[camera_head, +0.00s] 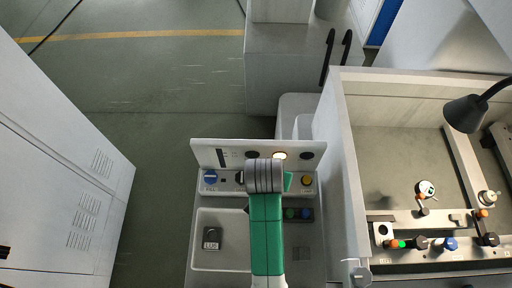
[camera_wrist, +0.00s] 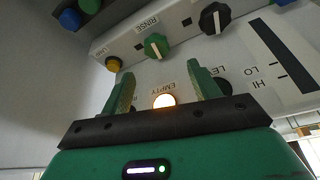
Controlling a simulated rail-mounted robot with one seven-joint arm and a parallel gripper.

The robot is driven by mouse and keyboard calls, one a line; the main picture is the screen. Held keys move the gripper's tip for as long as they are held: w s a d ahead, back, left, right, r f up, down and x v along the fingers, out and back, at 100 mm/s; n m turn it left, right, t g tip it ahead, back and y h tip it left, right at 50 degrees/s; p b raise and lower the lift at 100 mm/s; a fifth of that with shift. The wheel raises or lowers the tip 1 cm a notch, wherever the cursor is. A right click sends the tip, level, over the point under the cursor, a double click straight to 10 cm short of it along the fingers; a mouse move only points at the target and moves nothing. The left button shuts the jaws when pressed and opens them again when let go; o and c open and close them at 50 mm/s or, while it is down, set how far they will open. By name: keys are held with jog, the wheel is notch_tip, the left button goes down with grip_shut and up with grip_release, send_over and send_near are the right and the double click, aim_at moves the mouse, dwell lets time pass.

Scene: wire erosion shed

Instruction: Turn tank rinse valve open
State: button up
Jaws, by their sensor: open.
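The tank rinse valve is a green knob (camera_wrist: 155,46) on a pale panel, under the label RINSE in the wrist view. It has a light pointer mark, but its exact setting is hard to read. My gripper (camera_wrist: 160,70) is open and empty, its two green fingers spread toward the panel. The knob shows between and beyond the fingertips, and I see no contact.
A lit EMPTY lamp (camera_wrist: 164,101) sits between my fingers in the wrist view. A black knob (camera_wrist: 215,18) and a yellow button (camera_wrist: 113,64) flank the green knob. In the head view, a large tank (camera_head: 345,170) stands close on the right; open floor (camera_head: 150,130) lies left.

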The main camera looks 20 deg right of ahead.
jog(key=x, duration=0.7)
jog(key=shift+s+d+f+b, duration=0.15)
jog(key=shift+s+f+b, duration=0.1)
jog(key=shift+f+b, duration=0.15)
